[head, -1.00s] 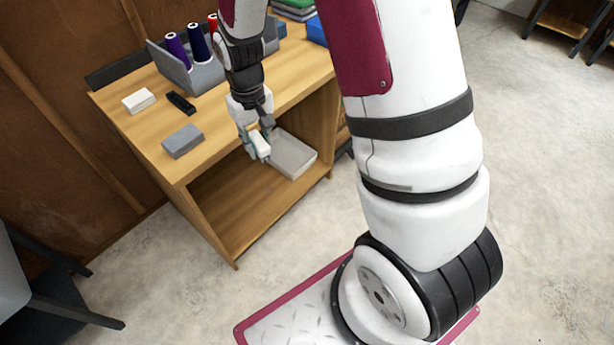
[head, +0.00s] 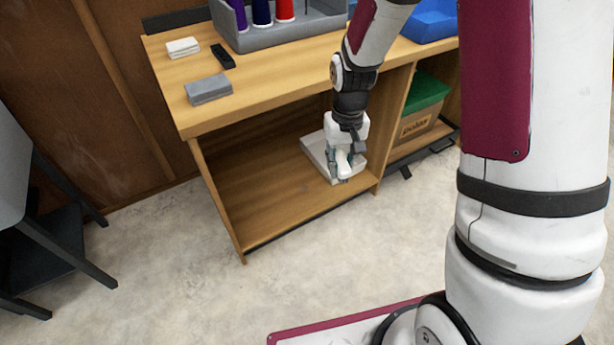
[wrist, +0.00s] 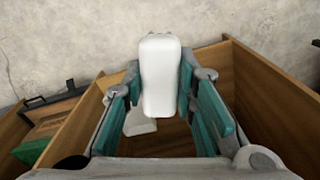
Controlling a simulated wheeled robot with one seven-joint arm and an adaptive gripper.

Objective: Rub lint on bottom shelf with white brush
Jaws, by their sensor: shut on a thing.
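My gripper (head: 345,172) is shut on a white brush (wrist: 160,75), which stands out between the teal finger pads in the wrist view. In the head view the brush shows as a small white shape (head: 342,163) between the fingers. The gripper is in the right part of the open bay, low over the bottom shelf (head: 255,190). I cannot tell whether the brush touches the shelf. I cannot make out any lint.
A pale flat box (head: 313,150) lies on the bottom shelf, partly hidden behind my gripper. A side panel (head: 397,125) bounds the bay on the right. On top are a grey block (head: 208,89), a white block (head: 183,47), a black remote (head: 223,56) and a spool holder (head: 285,36).

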